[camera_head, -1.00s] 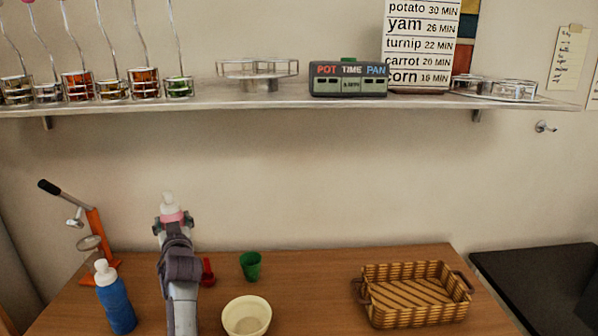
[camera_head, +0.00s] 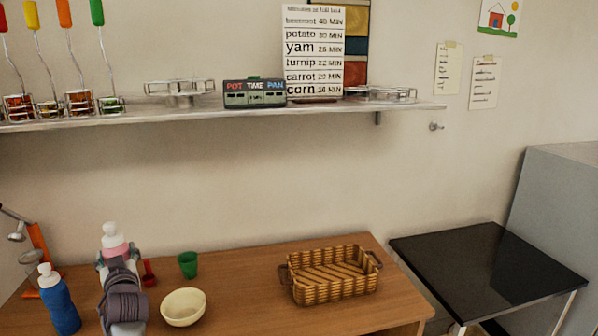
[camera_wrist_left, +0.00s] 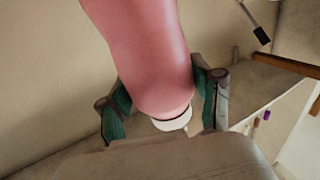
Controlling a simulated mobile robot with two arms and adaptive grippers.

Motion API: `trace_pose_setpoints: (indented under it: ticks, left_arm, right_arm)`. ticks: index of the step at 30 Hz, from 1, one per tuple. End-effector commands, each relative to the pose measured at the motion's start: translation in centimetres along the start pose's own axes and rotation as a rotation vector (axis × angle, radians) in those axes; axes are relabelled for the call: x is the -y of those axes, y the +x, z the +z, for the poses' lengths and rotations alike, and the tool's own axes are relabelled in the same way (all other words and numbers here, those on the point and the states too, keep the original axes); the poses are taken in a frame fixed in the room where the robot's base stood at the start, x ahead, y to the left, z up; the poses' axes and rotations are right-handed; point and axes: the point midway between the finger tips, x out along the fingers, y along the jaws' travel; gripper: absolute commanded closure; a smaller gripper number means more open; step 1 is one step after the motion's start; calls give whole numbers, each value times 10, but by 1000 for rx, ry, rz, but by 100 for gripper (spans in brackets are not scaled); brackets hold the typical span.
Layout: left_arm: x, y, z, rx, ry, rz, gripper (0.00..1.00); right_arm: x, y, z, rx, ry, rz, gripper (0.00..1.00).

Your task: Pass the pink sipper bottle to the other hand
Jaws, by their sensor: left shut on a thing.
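The pink sipper bottle (camera_head: 115,244) has a white cap and shows above my left gripper (camera_head: 117,259) in the head view. My left gripper is shut on the bottle, and my arm hides its lower part. In the left wrist view the pink bottle (camera_wrist_left: 150,55) fills the middle, between the two green-padded fingers of the left gripper (camera_wrist_left: 163,105). The white end of the bottle points down in that view. My right gripper is in neither view.
A blue bottle (camera_head: 58,305) stands left of my arm. A red scoop (camera_head: 149,275), green cup (camera_head: 188,264), cream bowl (camera_head: 183,307) and wicker basket (camera_head: 331,279) stand to its right. An orange-framed press (camera_head: 40,248) is at far left. A shelf (camera_head: 220,107) runs above.

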Motion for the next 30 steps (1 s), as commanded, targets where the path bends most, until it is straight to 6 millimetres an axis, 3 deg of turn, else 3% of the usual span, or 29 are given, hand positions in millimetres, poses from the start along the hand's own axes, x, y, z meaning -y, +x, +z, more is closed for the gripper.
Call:
trace_pose_setpoints:
  ticks: [5, 14, 20, 30]
  left_arm:
    - [-1, -18, 3, -1, 1, 28, 85]
    - [-4, -79, 14, 0, 2, 115, 85]
    - [-8, -156, 30, 4, 3, 227, 85]
    - [-18, -318, 58, 8, -1, 465, 85]
  right_arm:
    - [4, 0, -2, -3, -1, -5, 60]
    - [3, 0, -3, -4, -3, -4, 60]
    - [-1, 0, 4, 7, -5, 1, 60]
    - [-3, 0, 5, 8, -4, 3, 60]
